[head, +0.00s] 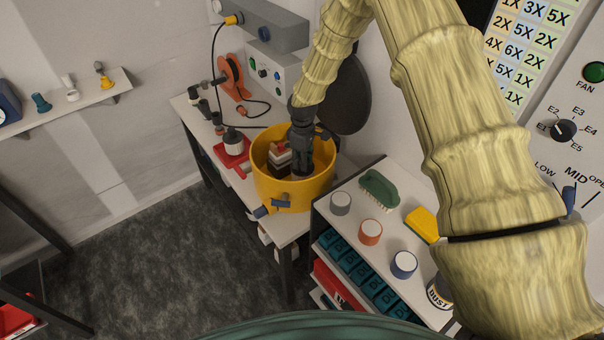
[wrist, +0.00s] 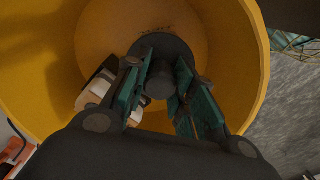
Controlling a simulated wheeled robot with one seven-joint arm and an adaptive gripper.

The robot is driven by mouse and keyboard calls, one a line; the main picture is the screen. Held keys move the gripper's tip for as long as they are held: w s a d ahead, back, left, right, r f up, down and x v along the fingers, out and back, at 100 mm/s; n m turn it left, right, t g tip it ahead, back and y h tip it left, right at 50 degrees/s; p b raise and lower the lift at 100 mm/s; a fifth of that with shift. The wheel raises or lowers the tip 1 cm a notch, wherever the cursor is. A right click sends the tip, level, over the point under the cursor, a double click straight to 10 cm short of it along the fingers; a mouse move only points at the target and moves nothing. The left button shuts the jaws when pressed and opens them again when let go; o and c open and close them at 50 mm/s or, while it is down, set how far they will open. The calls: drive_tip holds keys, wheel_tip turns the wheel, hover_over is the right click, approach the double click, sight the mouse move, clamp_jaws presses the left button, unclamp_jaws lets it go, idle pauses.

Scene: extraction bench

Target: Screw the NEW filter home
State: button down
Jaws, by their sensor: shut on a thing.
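My gripper (head: 301,140) reaches down into a round yellow drum (head: 298,197) on the bench. In the wrist view my gripper (wrist: 157,90) has its two teal-padded fingers shut around the central knob of a dark round-topped part (wrist: 160,50), apparently the filter. This part is inside the yellow drum (wrist: 95,35), whose wall curves around it. Its lower body and seat are hidden, so I cannot tell how deep it sits. A small white, black and brown object (wrist: 98,88) is in the drum beside the left finger; it also shows in the head view (head: 279,155).
A shelf unit at right holds a green brush (head: 380,190), a yellow sponge (head: 422,225) and grey (head: 340,203), red (head: 370,232) and blue (head: 404,265) white-topped cylinders. A red-based bottle (head: 233,142) and orange reel (head: 232,78) stand left of the drum.

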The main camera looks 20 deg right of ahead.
drive_tip(key=m, duration=0.9)
drive_tip(key=c, duration=1.1)
unclamp_jaws()
wheel_tip(320, 180, up, 12)
